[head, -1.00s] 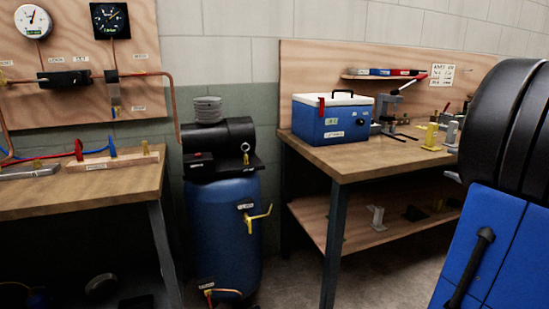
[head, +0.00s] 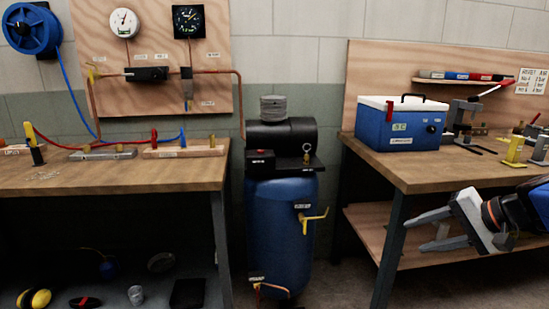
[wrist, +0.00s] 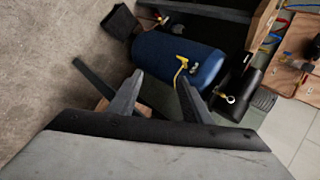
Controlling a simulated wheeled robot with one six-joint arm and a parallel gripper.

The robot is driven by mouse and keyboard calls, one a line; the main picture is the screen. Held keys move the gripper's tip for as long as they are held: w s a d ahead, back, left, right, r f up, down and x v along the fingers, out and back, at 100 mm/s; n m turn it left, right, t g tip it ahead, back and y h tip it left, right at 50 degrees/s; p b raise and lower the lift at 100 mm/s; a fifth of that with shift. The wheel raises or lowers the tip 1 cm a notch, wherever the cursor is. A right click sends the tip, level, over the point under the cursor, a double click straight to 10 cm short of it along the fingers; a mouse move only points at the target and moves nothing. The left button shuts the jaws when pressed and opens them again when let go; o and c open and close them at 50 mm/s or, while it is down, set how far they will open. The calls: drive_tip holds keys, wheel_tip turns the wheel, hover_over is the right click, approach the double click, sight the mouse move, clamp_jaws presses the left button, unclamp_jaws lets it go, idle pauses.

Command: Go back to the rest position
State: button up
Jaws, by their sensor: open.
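My gripper (head: 432,230) is at the right of the head view, in front of the right bench's lower shelf. Its two grey fingers point left, are spread apart and hold nothing. In the wrist view my gripper (wrist: 158,92) also shows open and empty, with the blue compressor tank beyond the fingertips. The blue tank (head: 282,230) stands upright on the floor between the two benches, with a yellow-handled valve (head: 312,217) on its side. The gripper is to the right of the tank and apart from it in the head view.
The right bench (head: 420,170) carries a blue cooler box (head: 400,128) and a lever press (head: 470,120). The left bench (head: 110,178) holds hoses and fittings. A gauge board (head: 150,95) and hose reel (head: 32,30) hang on the wall. Some floor shows between the benches.

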drive_tip(key=s+a+f+n+g+h, duration=0.1)
drive_tip(key=s+a+f+n+h, duration=0.2)
drive_tip(key=s, duration=0.4)
drive_tip(key=s+a+f+n+g+h, duration=0.1)
drive_tip(key=s+a+f+n+h, duration=0.2)
drive_tip(key=s+a+f+n, duration=0.2)
drive_tip(key=shift+s+a+f+n+g, duration=0.35)
drive_tip(key=shift+s+n, duration=0.15)
drive_tip(key=shift+s, duration=0.6)
